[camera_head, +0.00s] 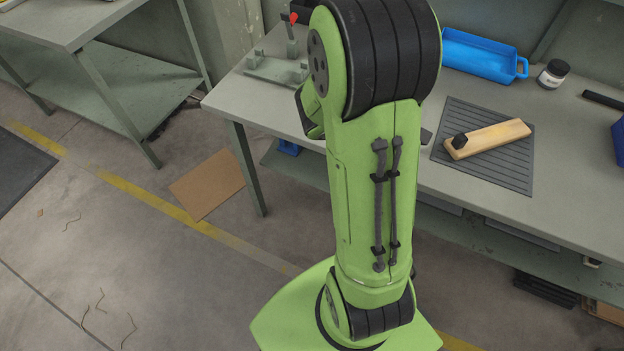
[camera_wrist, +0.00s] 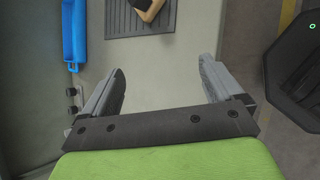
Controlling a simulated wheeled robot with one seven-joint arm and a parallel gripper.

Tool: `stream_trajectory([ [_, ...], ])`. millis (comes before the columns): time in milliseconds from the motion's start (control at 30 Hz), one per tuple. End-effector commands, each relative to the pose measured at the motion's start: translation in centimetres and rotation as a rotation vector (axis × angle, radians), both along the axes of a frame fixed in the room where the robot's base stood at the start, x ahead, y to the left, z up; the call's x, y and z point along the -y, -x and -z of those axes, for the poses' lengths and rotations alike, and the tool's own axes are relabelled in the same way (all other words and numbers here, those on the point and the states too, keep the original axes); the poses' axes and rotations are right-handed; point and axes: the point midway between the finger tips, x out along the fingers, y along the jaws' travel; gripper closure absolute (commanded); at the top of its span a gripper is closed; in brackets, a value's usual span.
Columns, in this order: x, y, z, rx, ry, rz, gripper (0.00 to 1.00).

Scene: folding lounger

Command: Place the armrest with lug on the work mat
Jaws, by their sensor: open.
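The armrest with lug (camera_head: 488,138) is a light wooden bar with a black lug (camera_head: 460,141) near its left end. It lies on the dark ribbed work mat (camera_head: 508,172) on the grey bench, and its visible outline is within the mat. In the wrist view the armrest (camera_wrist: 151,8) and the mat (camera_wrist: 125,27) are cut off by the top edge. My gripper (camera_wrist: 160,78) is open, with nothing between its fingers, apart from the armrest. In the head view my green arm hides the gripper.
A blue tray (camera_head: 478,55) and a lidded jar (camera_head: 552,74) stand behind the mat. A grey fixture with a red-topped part (camera_head: 291,28) is at the bench's left end. A dark bar (camera_head: 603,99) and a blue bin (camera_head: 619,142) are at the right. Bench in front of the fixture is clear.

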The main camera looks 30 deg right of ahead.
Motion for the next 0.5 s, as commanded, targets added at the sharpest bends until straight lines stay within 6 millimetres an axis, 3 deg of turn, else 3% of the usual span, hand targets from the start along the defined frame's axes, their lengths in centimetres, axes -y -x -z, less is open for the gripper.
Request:
stream_trajectory([
  [100, -6.6, -1.8, -2.7, 0.367, -0.192, 0.13, 0.07],
  [233, -15.2, -2.0, -5.9, 0.652, -0.476, 0.254, 0.07],
  [300, -19.6, -1.0, -7.7, 0.743, -0.63, 0.3, 0.07],
  [400, -24.4, 1.4, -9.6, 0.8, -0.797, 0.343, 0.07],
  [500, -27.0, 3.4, -10.4, 0.812, -0.885, 0.368, 0.07],
])
